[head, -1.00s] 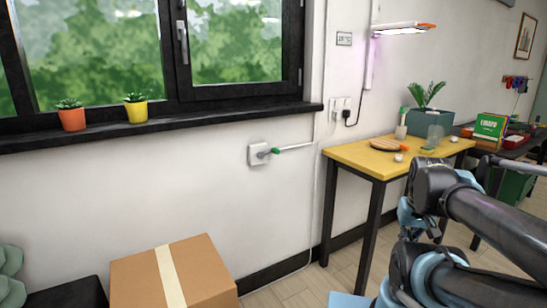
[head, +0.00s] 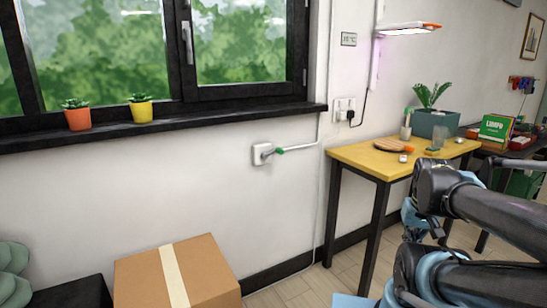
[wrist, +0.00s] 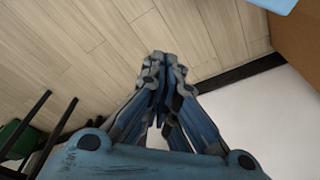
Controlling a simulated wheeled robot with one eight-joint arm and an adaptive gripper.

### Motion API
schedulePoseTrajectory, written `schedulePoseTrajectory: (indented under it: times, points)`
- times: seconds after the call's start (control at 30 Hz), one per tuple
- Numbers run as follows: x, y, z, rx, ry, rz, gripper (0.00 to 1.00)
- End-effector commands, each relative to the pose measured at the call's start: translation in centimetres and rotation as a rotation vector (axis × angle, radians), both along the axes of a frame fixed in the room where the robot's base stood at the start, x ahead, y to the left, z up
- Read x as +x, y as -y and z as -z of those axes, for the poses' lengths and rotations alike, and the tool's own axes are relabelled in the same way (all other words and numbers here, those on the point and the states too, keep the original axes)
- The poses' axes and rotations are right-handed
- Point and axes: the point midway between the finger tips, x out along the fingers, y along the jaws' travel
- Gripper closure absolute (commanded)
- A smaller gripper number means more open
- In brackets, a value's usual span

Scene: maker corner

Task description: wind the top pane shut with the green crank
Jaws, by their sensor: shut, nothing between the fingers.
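The green crank (head: 279,152) is a small green handle on a white wall box (head: 261,155) below the window sill. A pale rod or conduit runs from near it to the right and joins a line up the wall. The window (head: 240,45) has dark frames; its top pane is not in view. My gripper (wrist: 165,62) shows in the wrist view with its blue fingers together and nothing between them, above the wooden floor. It is well apart from the crank. In the head view, my arm is at the lower right.
A cardboard box (head: 200,272) stands below the crank, to the left. A yellow-topped table (head: 362,158) with a planter (head: 433,124) stands to the right. Two small potted plants, orange (head: 78,119) and yellow (head: 142,111), sit on the sill (head: 215,122). Floor shows between box and table.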

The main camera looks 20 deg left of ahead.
Motion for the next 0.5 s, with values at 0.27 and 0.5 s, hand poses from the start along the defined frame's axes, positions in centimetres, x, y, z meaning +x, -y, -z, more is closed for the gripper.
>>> schedulePoseTrajectory:
  times: [0.27,0.5]
  points:
    - [1.4,-2.1,-1.4,0.069,0.042,-0.039,0.59]
    - [6.8,-7.7,-3.9,0.245,0.125,-0.125,0.59]
